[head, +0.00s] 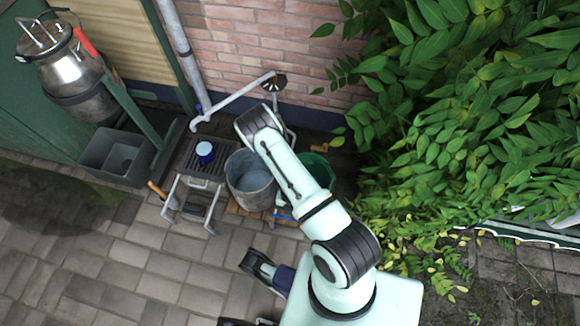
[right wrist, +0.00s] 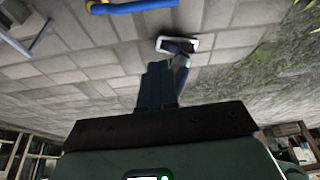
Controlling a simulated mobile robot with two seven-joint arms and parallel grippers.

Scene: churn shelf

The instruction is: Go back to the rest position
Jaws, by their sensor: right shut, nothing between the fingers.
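My right arm is pale green with dark joints. It rises from the lower middle of the head view, over the metal bucket and the green bucket. A dark gripper end, which I take for my right gripper (head: 249,262), shows over the paving left of the arm's base. In the right wrist view the fingers of the right gripper (right wrist: 157,68) are together, with nothing between them. My left gripper cannot be made out.
A grey metal bucket (head: 250,190) and a green bucket (head: 322,172) stand by the brick wall. A metal churn (head: 80,90), a grey sink (head: 108,158) and a small rack (head: 190,205) are at left. Leafy bushes (head: 450,130) fill the right. Paving (head: 110,270) at lower left is clear.

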